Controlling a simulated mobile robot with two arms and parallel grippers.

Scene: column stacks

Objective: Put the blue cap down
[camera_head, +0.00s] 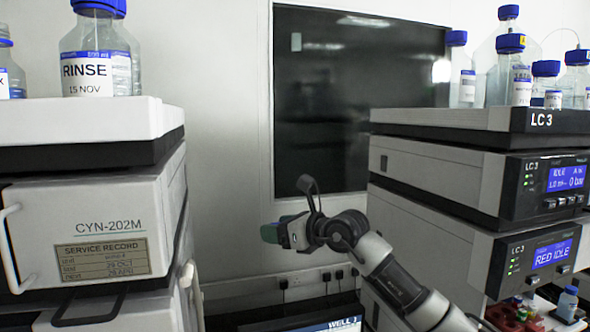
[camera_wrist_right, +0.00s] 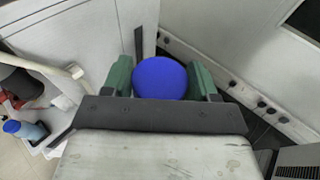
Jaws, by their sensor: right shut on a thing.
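The blue cap (camera_wrist_right: 160,78) is round and sits between the two green fingers of my right gripper (camera_wrist_right: 161,80) in the right wrist view. The fingers are shut on it from both sides. In the head view my right gripper (camera_head: 272,232) is in the air, in the gap between the two instrument stacks, in front of the back wall. The cap cannot be made out clearly there. My left gripper is not in view.
The left stack (camera_head: 88,222) has a RINSE bottle (camera_head: 88,68) on top. The right stack (camera_head: 440,168) carries several blue-capped bottles. A small blue-capped bottle (camera_head: 568,303) stands low at the right. A dark screen (camera_head: 323,322) shows at the bottom.

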